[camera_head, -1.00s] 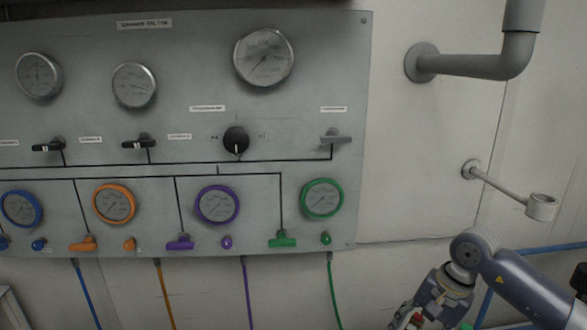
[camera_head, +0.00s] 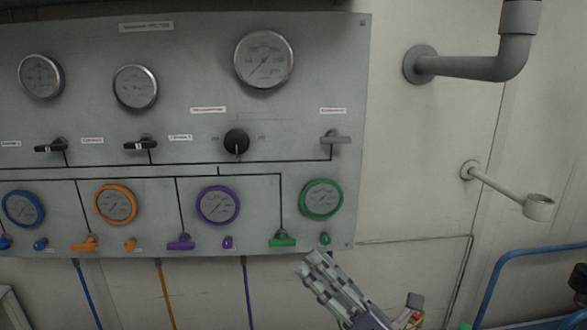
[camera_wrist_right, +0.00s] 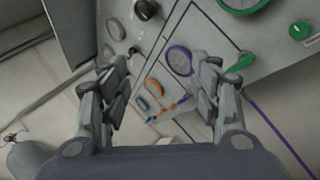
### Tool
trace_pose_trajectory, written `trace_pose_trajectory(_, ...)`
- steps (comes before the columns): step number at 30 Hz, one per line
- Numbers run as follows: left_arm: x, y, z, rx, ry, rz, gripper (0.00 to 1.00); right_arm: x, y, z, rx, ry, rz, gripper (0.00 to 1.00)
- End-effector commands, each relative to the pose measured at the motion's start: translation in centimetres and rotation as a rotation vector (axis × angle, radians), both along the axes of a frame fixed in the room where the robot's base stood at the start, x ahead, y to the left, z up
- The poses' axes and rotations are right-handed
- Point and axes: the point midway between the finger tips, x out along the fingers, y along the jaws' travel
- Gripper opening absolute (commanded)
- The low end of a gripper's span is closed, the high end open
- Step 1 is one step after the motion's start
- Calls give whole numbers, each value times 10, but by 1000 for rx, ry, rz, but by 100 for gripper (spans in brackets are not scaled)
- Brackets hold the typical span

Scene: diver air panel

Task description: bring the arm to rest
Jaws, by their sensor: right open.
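My right gripper (camera_head: 314,264) comes up from the bottom of the head view, just below the panel's lower right edge. It hides the green hose. In the right wrist view its two fingers (camera_wrist_right: 165,80) stand apart with nothing between them. The air panel (camera_head: 300,105) fills the left and middle of the head view. The green valve handle (camera_head: 282,239) and green knob (camera_head: 325,239) are just above the fingertips in the picture. Whether the gripper touches the panel cannot be told, but a gap shows in the wrist view. My left gripper is not in view.
A blue rail (camera_head: 520,255) stands at lower right. Blue, orange and purple hoses (camera_head: 246,290) hang below the panel.

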Motion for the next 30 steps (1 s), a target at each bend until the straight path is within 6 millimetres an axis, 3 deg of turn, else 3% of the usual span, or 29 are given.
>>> trace_pose_trajectory(5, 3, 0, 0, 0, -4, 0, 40, 17, -65, -40, 442, 404, -178, 58)
trace_pose_trajectory(8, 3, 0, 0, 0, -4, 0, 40, 14, -101, -82, 679, 629, -288, 58)
trace_pose_trajectory(11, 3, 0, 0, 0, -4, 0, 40, -1, -131, -134, 911, 854, -409, 58)
trace_pose_trajectory(15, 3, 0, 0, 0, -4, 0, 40, -47, -159, -211, 1217, 1152, -605, 58)
trace_pose_trajectory(18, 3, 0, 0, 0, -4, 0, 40, -92, -168, -259, 1404, 1341, -756, 58)
trace_pose_trajectory(21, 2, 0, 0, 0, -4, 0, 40, -138, -170, -294, 1549, 1490, -899, 58)
trace_pose_trajectory(25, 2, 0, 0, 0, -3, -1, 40, -194, -167, -323, 1687, 1641, -1071, 58)
trace_pose_trajectory(30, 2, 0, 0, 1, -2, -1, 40, -262, -158, -343, 1816, 1793, -1290, 58)
